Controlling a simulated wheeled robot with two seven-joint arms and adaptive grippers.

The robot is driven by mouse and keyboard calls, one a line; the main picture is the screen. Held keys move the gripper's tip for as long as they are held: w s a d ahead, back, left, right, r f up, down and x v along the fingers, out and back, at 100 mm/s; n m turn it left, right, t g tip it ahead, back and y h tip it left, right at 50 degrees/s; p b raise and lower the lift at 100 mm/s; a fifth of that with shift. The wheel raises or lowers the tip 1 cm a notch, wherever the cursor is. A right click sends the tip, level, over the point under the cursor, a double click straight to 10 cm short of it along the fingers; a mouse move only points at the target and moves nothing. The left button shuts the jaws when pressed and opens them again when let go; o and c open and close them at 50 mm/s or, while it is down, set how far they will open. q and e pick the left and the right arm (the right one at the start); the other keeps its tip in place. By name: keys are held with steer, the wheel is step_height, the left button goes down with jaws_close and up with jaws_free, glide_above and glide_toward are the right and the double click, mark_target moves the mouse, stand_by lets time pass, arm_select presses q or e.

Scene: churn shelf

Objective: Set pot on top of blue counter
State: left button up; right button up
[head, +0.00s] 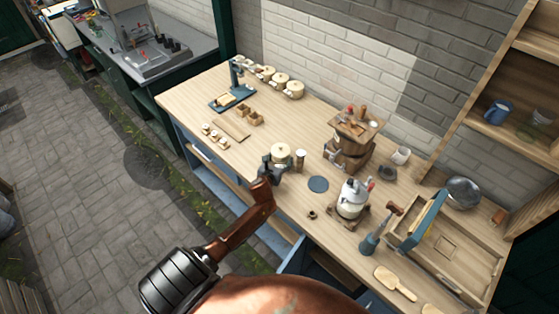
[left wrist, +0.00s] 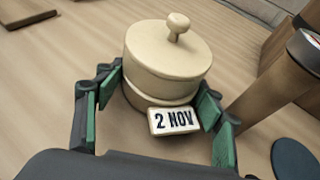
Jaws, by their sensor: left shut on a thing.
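A round cream pot (head: 281,152) with a knobbed lid is at the front edge of the wooden-topped blue counter (head: 330,125). In the left wrist view the pot (left wrist: 165,62) carries a tag (left wrist: 173,120) reading "2 NOV". My left gripper (head: 270,166) reaches it from the front. Its green-padded fingers, seen in the left wrist view (left wrist: 160,100), are shut on the pot, one on each side. The pot looks slightly tilted there; I cannot tell whether its base touches the counter. My right gripper is not in view.
Similar pots (head: 280,80) stand by the wall. A shaker (head: 300,160) and a dark blue disc (head: 318,184) are right of the pot. A wooden churn (head: 350,140), a white vessel (head: 353,198) and an open box (head: 445,245) stand further right. The wood left of the pot is partly clear.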

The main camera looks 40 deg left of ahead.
arm_select(q)
steer(key=o, duration=0.8)
steer(key=shift+f, duration=0.15)
steer(key=o, duration=0.4)
steer(key=shift+s+r, duration=0.15)
steer(key=shift+r, duration=0.1)
steer(key=p+v, duration=0.1)
steer(key=v, duration=1)
steer(key=shift+s+d+r, duration=0.15)
steer(key=shift+s+d, duration=0.05)
steer(key=shift+s, duration=0.1)
